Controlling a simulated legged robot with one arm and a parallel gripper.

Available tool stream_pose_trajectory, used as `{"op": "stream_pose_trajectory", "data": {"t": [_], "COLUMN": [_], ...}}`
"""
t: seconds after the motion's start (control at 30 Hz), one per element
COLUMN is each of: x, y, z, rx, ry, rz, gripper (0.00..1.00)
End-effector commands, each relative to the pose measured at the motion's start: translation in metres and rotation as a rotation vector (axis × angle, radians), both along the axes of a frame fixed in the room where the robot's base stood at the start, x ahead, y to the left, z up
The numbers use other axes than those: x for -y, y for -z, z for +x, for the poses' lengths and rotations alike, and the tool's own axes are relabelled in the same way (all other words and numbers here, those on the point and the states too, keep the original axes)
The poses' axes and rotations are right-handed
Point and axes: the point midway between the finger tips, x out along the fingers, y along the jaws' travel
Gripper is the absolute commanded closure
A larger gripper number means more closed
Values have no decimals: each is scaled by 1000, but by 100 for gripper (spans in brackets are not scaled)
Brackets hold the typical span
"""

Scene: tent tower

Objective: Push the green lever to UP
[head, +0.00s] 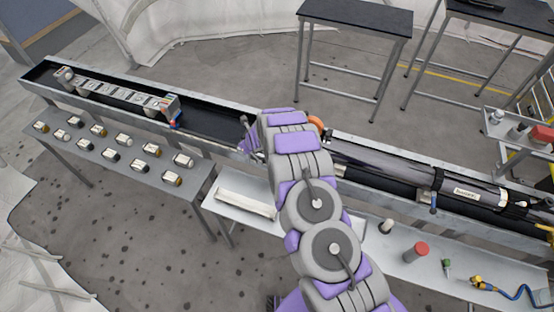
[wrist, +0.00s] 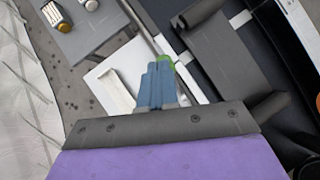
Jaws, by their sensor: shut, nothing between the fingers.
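In the wrist view, the green lever (wrist: 167,59) shows as a small green piece right at the tips of my gripper (wrist: 160,68). The blue-grey fingers are shut together with nothing between them. The lever is partly hidden behind the fingertips, and I cannot tell whether they touch it or which way it points. In the head view, my gripper (head: 248,140) is at the front edge of the long trough, left of my arm. I cannot make out the lever there.
The long metal trough (head: 215,127) holds labelled blocks on the left and a black tube (head: 385,164) on the right. A shelf with small jars (head: 115,140) stands in front on the left. A lower shelf (head: 400,262) holds a red-capped container (head: 416,252). Dark tables (head: 358,18) stand behind.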

Motion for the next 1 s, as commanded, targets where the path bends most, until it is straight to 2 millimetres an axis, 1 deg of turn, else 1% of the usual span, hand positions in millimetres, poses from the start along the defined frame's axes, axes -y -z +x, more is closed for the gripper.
{"op": "stream_pose_trajectory", "data": {"t": [0.77, 0.87, 1.0], "x": [-3, -1, 8], "y": [6, 5, 1], "z": [2, 2, 2], "rx": [-1, -2, -3], "ry": [-1, 0, 3], "rz": [0, 0, 1], "gripper": [100, 100, 100]}}
